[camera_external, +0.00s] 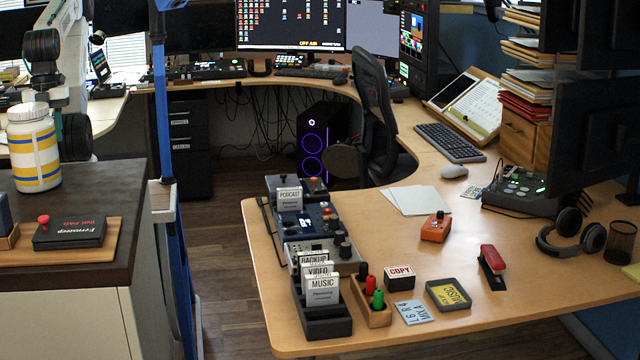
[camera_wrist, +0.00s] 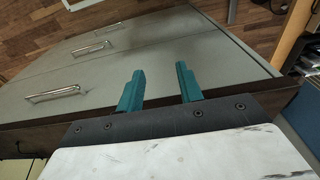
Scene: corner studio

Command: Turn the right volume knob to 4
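My gripper (camera_wrist: 160,70) shows in the wrist view as two teal fingers standing apart with nothing between them. In the external view my arm is at the upper left, and my fingertips cannot be made out there. Small dark knobs (camera_external: 340,243) show on a grey box on the near desk, beside a blue box (camera_external: 305,222). A dark audio console (camera_external: 520,190) with small controls stands at the right of the desk. I cannot tell which control is the right volume knob, and no scale or setting is readable. My gripper is well away from these devices.
A white and yellow bottle (camera_external: 34,150) stands on the dark counter (camera_external: 105,180) by my arm. Grey drawers (camera_wrist: 110,65) with metal handles fill much of the wrist view. A black chair (camera_external: 375,110) stands behind the desk (camera_external: 400,258). Headphones (camera_external: 572,235) lie at right.

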